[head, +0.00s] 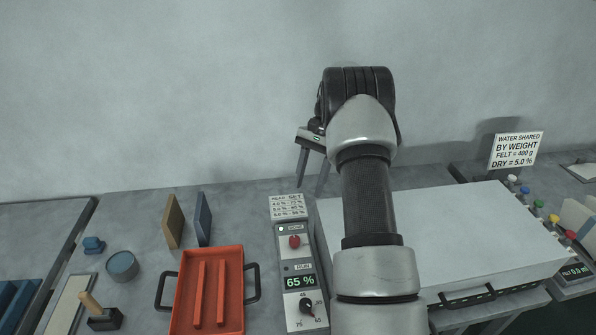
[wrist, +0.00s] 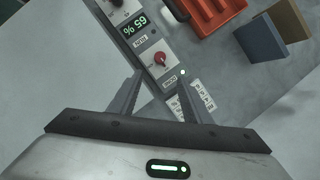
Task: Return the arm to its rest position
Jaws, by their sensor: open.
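My arm rises in the middle of the head view and bends over at the top. My gripper (head: 312,170) hangs beyond it with its two grey fingers pointing down, above the back of the bench near the control panel. In the wrist view my gripper (wrist: 160,90) is open, its fingers apart with nothing between them. The control panel (head: 297,265) shows 65 % and has a red knob (head: 294,241) and a black dial (head: 306,305). In the wrist view the red knob (wrist: 160,59) lies below and beyond the fingers; I see no contact.
An orange tray (head: 243,300) with two raised bars and black handles stands left of the panel. Tan (head: 173,221) and blue (head: 203,219) boards stand behind it. A large white box (head: 460,235) lies right of my arm. A sign (head: 516,150) stands at the back right.

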